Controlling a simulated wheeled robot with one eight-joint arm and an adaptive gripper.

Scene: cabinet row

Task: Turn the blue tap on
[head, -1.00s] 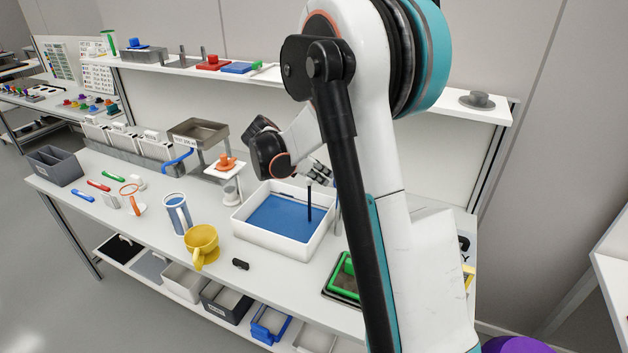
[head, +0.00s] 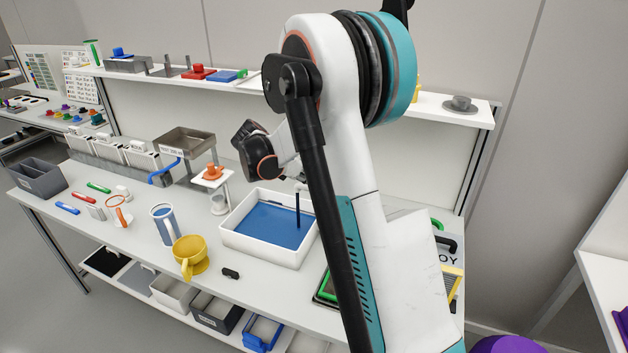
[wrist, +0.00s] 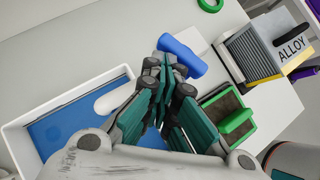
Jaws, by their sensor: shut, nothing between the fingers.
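The blue tap's handle (wrist: 182,57) is a smooth blue bar in the wrist view, lying just beyond my fingertips. My gripper (wrist: 166,72) is shut and empty. Its tips overlap the handle's left end in the picture; I cannot tell whether they touch it. A pale rounded spout (wrist: 115,97) reaches over the white basin with a blue bottom (wrist: 48,112). In the head view the basin (head: 262,254) stands on the bench, with a thin dark upright column (head: 298,208) between the spout and the blue bottom. My arm hides the tap handle and fingers there.
A green-framed tray (wrist: 228,118) and a box marked ALLOY (wrist: 262,48) stand right of the tap. Bench front is partly clear.

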